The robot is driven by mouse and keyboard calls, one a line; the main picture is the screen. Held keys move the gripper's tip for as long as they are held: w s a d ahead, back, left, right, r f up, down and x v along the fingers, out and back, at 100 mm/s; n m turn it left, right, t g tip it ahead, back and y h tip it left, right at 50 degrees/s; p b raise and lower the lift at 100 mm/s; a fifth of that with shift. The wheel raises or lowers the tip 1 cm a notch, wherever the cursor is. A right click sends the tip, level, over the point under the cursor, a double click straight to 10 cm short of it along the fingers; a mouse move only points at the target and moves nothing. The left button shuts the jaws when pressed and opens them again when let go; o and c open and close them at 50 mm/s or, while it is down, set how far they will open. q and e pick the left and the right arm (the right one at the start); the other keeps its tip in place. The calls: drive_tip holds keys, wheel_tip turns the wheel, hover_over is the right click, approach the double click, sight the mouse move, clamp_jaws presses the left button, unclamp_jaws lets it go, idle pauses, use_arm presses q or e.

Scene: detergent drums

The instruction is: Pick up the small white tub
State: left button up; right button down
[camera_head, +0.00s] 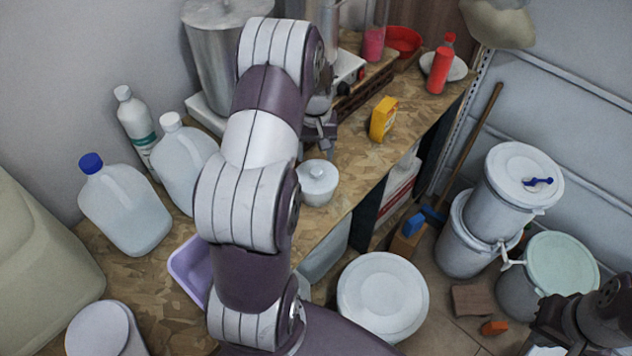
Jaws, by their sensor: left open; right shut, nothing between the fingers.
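The small white tub (318,186) stands upright on the wooden workbench (350,165), with a round lid and a small knob on top. My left arm reaches up across the middle of the view and bends over near the top. My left gripper (321,147) is open and empty, just behind the tub in the picture; its fingers are partly hidden by my arm, and I cannot tell whether they touch the tub. My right gripper (548,328) is shut and empty at the lower right, over the floor and away from the tub.
Clear jugs (126,210) and a white bottle (137,124) stand at the left. A purple tub (190,268) is beside my arm. A yellow box (383,119) and red bottle (441,66) stand further along the bench. Lidded drums (383,297) stand on the floor to the right.

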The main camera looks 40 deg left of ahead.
sight(316, 169)
use_arm(q)
drive_tip(key=shift+w+a+f+p, duration=0.1)
drive_tip(key=shift+f+p, duration=0.5)
drive_tip(key=shift+w+a+f+p, duration=0.1)
drive_tip(key=shift+f+p, duration=0.45)
drive_tip(key=shift+p, duration=0.05)
drive_tip(key=f, duration=0.2)
drive_tip(key=shift+d+f+p, duration=0.25)
drive_tip(key=shift+f+p, duration=0.15)
drive_tip(key=shift+f, duration=0.3)
drive_tip(key=c, duration=1.1)
clamp_jaws()
drive_tip(key=shift+r, duration=0.1)
